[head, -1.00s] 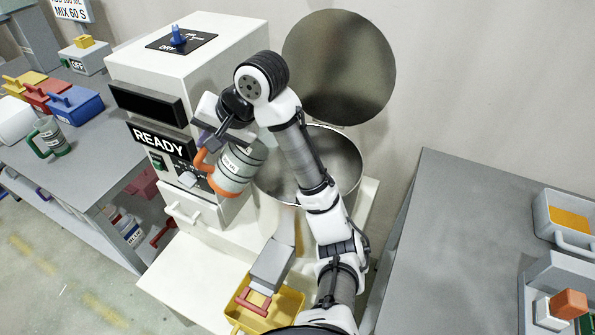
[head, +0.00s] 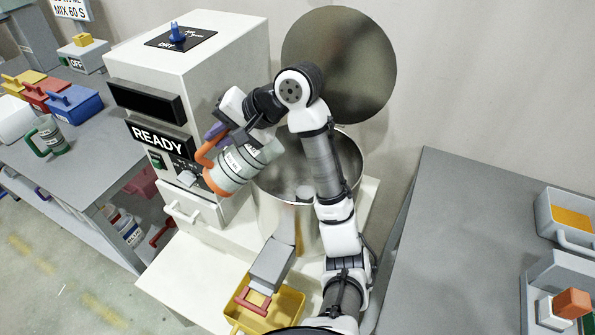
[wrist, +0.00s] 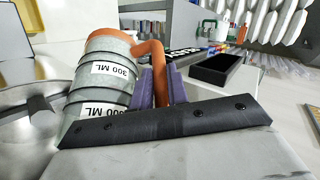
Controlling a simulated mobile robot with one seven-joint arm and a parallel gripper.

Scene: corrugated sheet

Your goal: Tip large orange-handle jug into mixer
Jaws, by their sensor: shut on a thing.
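The large jug (head: 238,168) has an orange handle and base and a "300 ML" label; it also shows in the wrist view (wrist: 97,88). My gripper (head: 212,140) is shut on its orange handle, with purple fingers on both sides of it in the wrist view (wrist: 160,88). The jug is tilted, its mouth end toward the mixer's round metal bowl (head: 354,170), at the bowl's left rim. The bowl is open, with its round lid (head: 340,62) raised behind. The jug's contents are hidden, and no stream shows. The mixer's panel (head: 160,140) reads "READY".
A yellow bin (head: 292,300) stands below the mixer's chute (head: 272,264). A green-handled jug (head: 49,136) and colored boxes (head: 75,104) are on the left table. The right table (head: 460,240) is mostly bare, with containers at its right edge.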

